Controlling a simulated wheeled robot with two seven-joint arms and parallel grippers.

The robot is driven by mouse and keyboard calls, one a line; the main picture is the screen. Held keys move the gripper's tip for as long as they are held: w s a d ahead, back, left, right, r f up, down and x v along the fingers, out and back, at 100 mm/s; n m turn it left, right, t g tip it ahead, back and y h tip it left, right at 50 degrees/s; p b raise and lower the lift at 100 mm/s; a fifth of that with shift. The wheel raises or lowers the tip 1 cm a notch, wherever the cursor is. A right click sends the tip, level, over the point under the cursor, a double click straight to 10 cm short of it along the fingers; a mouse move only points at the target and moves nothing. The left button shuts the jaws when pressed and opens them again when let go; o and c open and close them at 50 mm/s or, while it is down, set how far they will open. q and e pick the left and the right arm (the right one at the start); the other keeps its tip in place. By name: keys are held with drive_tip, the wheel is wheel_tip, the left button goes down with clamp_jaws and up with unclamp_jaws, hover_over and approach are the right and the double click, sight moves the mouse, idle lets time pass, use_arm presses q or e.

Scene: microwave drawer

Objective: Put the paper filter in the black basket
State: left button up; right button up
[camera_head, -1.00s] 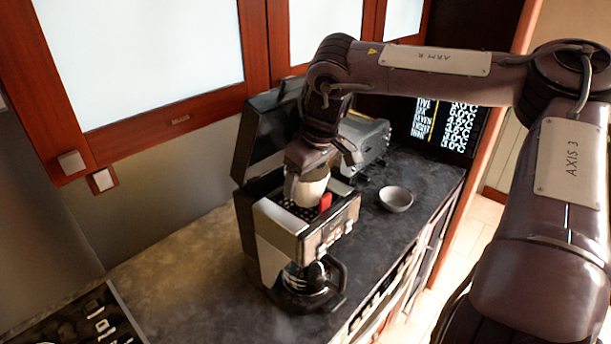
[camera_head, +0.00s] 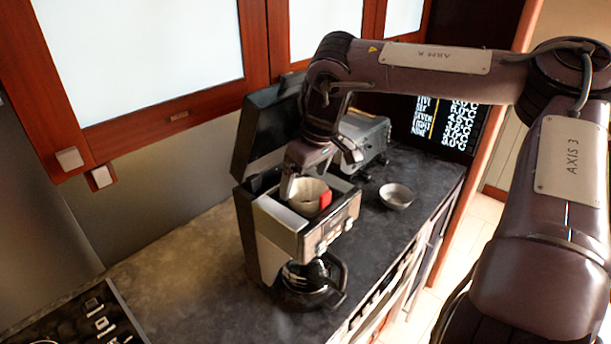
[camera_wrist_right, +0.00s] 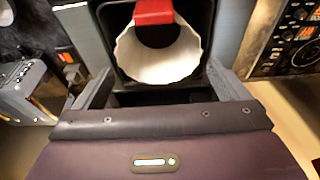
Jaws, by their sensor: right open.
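The white paper filter (camera_head: 308,194) sits in the open top of the coffee machine (camera_head: 290,235), mouth up. In the right wrist view, the fluted filter (camera_wrist_right: 160,58) is inside the dark basket cavity (camera_wrist_right: 118,78). A red tab (camera_head: 325,199) is at its edge; the red part (camera_wrist_right: 153,12) overlaps the rim in the wrist view. My right gripper (camera_head: 318,172) is open just above and behind the filter. In the wrist view its fingers (camera_wrist_right: 160,72) are spread wide at both sides of the filter, apart from it. The left gripper is not in view.
The machine's raised lid (camera_head: 265,135) stands behind the filter. A glass carafe (camera_head: 308,280) sits below. Cabinets (camera_head: 150,70) hang overhead. The counter (camera_head: 195,270) left of the machine is clear.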

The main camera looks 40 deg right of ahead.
drive_tip(key=b+v, duration=0.3)
drive_tip(key=v, duration=0.9)
drive_tip(key=shift+r+b, duration=0.35)
